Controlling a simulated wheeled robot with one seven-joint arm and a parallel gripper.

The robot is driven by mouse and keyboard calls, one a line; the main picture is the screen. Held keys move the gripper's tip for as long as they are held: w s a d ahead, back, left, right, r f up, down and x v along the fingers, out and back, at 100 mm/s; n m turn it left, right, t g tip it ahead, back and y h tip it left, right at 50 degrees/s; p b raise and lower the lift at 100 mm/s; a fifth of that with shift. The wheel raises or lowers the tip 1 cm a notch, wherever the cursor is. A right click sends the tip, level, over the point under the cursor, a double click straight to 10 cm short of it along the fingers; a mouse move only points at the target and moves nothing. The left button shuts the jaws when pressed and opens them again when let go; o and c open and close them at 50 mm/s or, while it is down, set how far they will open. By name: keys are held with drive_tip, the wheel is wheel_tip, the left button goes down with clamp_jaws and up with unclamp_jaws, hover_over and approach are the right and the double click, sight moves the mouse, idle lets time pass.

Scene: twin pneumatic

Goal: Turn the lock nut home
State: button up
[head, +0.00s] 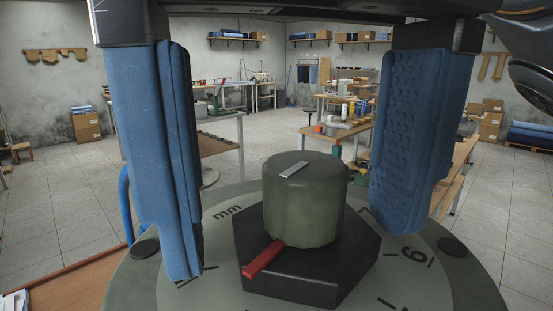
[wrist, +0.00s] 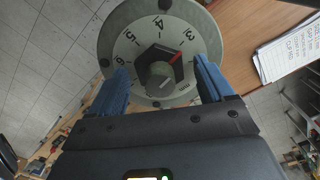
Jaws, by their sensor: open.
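A black hexagonal lock nut (head: 310,287) sits at the middle of a round grey-green dial (head: 425,285). A green cylindrical knob (head: 305,210) with a pale mark on top stands on the nut. A red pointer (head: 264,258) sticks out from the nut toward the near left. In the wrist view the nut (wrist: 157,54) and red pointer (wrist: 176,57) show, the pointer near the figure 3. My gripper (head: 292,252) is open. Its two blue fingers stand either side of the knob and nut, with visible gaps. In the wrist view the gripper (wrist: 162,68) also spans the knob.
The dial carries figures, tick marks, "mm" and dark bolt heads on its rim. A wooden surface (wrist: 250,30) with a written sheet (wrist: 287,50) lies beside the dial. Benches with bottles and boxes (head: 345,125) stand farther back on a tiled floor.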

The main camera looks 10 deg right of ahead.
drive_tip(key=c, duration=1)
drive_tip(key=shift+c, duration=0.2)
drive_tip(key=shift+m+b, duration=0.3)
drive_tip(key=shift+b, duration=0.05)
drive_tip(key=shift+f+m+b, duration=0.15)
drive_tip(key=shift+m+b, duration=0.75)
drive_tip(key=shift+b, duration=0.05)
drive_tip(key=m+b, duration=0.2)
drive_tip(key=m, duration=0.1)
drive_tip(key=m+b, duration=0.2)
drive_tip(key=m, duration=0.4)
drive_tip(key=shift+m+b, duration=0.3)
drive_tip(key=shift+b, duration=0.1)
drive_tip(key=shift+r, duration=0.2)
